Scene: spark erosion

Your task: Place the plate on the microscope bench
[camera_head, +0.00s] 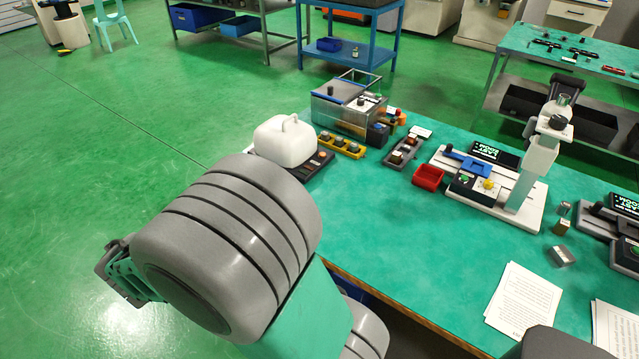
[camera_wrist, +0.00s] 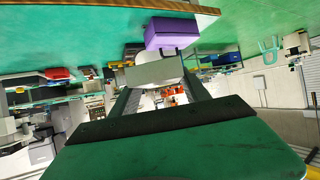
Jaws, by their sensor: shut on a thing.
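My gripper (camera_wrist: 157,84) is shut on a grey rectangular plate (camera_wrist: 153,73), seen between the two fingers in the wrist view. The plate is off the bench surface. In the head view my arm fills the lower left, and the plate cannot be made out. A white microscope (camera_head: 545,145) stands on the right part of the near teal bench (camera_head: 430,250), with a white base under it. The wrist view is upside down and shows a teal bench top (camera_wrist: 85,25) with a wooden edge.
A purple block (camera_wrist: 171,33) shows close beyond the plate. The near bench holds a white rounded housing (camera_head: 285,140), a clear tank (camera_head: 345,110), a red bin (camera_head: 429,177) and paper sheets (camera_head: 524,299). Bare teal surface lies in the bench's middle. Another teal bench (camera_head: 540,48) stands behind.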

